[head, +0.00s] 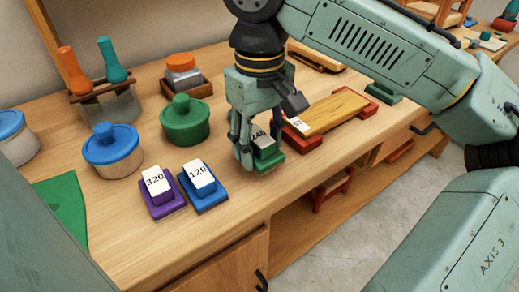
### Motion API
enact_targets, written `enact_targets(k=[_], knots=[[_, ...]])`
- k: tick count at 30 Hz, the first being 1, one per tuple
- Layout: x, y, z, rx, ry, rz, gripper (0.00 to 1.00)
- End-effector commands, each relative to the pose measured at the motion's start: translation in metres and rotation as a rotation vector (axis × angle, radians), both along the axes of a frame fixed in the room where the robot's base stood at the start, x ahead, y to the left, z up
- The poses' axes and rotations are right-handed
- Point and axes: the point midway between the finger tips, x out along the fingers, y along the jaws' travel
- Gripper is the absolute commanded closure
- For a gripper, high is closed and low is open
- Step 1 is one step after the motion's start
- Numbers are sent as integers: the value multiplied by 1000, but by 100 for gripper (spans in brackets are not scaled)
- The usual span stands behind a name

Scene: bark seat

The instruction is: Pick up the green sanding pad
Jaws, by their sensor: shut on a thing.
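The green sanding pad (268,157) has a dark green base and a white block with dark printing on top, partly hidden by the fingers. It is at the bench's front part, right of the blue pad. My gripper (258,148) points down over it, its fingers shut on the pad. I cannot tell whether the pad touches the bench top.
A purple pad (162,199) marked 320 and a blue pad (205,191) marked 120 stand to the left. A green lidded pot (185,122) is behind. A red-ended wooden board (333,113) lies close on the right. The bench (235,215) is clear in front.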

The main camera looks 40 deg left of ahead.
Motion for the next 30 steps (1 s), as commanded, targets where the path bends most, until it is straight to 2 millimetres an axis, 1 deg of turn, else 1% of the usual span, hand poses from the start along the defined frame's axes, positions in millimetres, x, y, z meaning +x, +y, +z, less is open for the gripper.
enact_targets(k=[1, 2, 5, 12, 18, 24, 30], knots=[[0, 1, 9, 2, 0, 0, 84], [-2, -1, 12, 1, 1, 1, 84], [-19, -16, 10, 2, -2, 3, 84], [-67, -56, 16, 0, -4, 1, 84], [-100, -84, 21, -1, -3, 0, 84], [-118, -98, 24, 0, -1, -1, 84], [-124, -102, 25, 0, 1, -1, 84]])
